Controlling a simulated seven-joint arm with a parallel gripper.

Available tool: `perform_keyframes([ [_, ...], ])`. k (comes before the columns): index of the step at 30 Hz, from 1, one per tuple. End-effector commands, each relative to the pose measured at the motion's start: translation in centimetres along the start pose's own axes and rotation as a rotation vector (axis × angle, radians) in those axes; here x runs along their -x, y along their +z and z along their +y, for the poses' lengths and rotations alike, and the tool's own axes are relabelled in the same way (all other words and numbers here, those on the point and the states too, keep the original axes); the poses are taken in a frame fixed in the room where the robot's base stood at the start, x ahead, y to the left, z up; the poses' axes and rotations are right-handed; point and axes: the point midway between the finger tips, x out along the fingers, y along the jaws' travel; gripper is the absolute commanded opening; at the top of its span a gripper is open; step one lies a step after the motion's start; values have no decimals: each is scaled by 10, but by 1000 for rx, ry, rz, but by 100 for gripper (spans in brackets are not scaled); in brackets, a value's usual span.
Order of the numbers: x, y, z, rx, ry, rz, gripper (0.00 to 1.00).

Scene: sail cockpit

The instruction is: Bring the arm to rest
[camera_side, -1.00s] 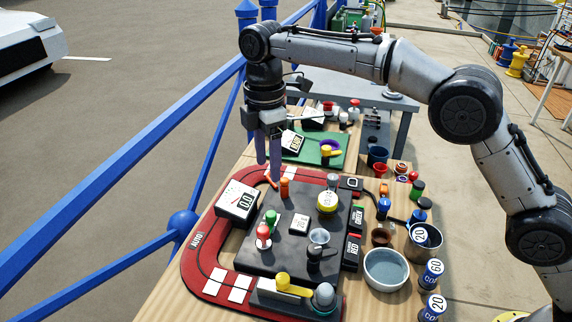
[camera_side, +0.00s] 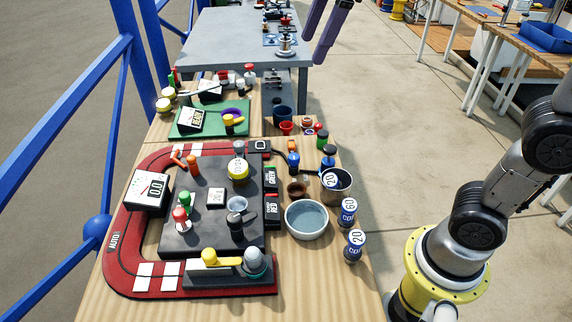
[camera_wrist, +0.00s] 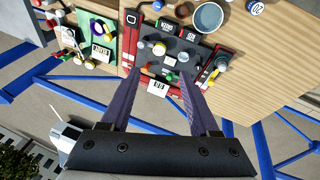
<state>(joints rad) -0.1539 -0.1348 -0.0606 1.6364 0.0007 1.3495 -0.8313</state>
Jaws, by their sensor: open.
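My gripper (camera_side: 313,47) shows at the top of the side view, cut off by the frame edge. Its two purple fingers point down, spread apart with nothing between them. They appear in front of the grey table and the concrete floor, well above the wooden workbench (camera_side: 110,285). In the wrist view the gripper (camera_wrist: 160,78) is open and empty, and the bench with its panels lies beyond the fingertips. My lower arm and yellow base stand to the right of the bench; the upper links are out of frame.
A blue railing (camera_side: 60,140) runs along the left. The floor between bench and base is clear.

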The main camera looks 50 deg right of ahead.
Motion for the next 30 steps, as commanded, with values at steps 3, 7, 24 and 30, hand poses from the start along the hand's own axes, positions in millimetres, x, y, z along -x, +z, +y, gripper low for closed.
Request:
perform_keyframes([
  [3,5,43,-27,-145,44,19,62],
  [7,-3,84,-59,-318,85,42,62],
  [24,-91,160,-138,-966,121,108,62],
  [30,-91,160,-138,-973,120,108,62],
])
